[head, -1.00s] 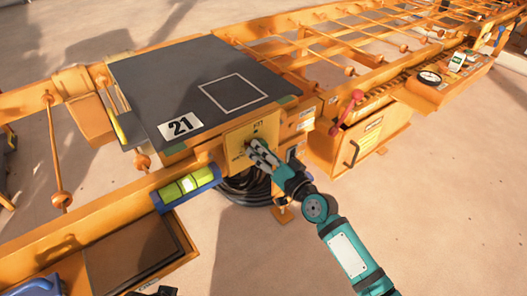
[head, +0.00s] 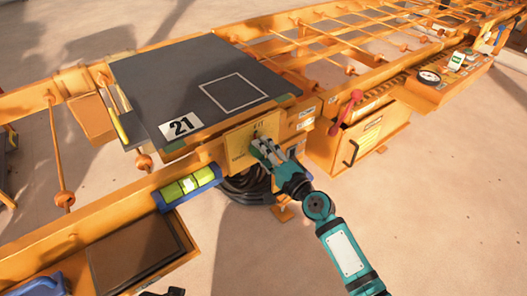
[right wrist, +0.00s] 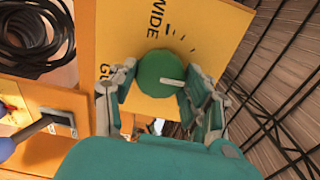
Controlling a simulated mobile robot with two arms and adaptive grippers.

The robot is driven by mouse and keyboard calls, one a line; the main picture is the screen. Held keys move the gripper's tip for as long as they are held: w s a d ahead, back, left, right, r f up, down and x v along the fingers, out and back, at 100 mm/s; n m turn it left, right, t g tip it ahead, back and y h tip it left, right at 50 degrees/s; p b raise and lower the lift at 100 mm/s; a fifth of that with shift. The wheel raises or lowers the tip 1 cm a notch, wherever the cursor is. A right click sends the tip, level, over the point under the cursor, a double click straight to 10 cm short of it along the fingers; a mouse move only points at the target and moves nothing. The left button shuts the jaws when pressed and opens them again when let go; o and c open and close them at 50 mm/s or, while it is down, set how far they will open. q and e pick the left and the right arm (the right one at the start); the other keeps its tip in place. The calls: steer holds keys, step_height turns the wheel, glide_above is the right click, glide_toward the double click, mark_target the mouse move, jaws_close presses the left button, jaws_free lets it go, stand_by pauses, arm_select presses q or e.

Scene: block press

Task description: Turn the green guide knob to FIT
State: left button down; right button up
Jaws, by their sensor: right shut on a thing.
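The green guide knob (right wrist: 160,70) sits on a yellow plate (right wrist: 225,22) and has a white pointer line. In the right wrist view the pointer points right, toward one finger. The word WIDE shows at the top of the plate; the FIT lettering is not visible there. In the head view the plate (head: 238,142) is on the front of the press, with small blurred lettering at its top. My right gripper (head: 262,146) is at the plate, its fingers (right wrist: 157,92) shut on the knob from both sides.
A dark press table (head: 160,75) marked 21 stands above the plate. A black hose coil (head: 245,188) lies below. A red-handled lever (head: 347,110) and an orange box (head: 365,140) stand to the right.

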arm_select(q)
steer(key=shift+s+f, duration=0.1)
steer(key=shift+f, duration=0.55)
arm_select(e)
steer(key=shift+m, duration=0.8)
arm_select(q)
steer(key=shift+f, duration=0.1)
arm_select(e)
steer(key=o, duration=1.2)
steer(key=v, duration=1.2)
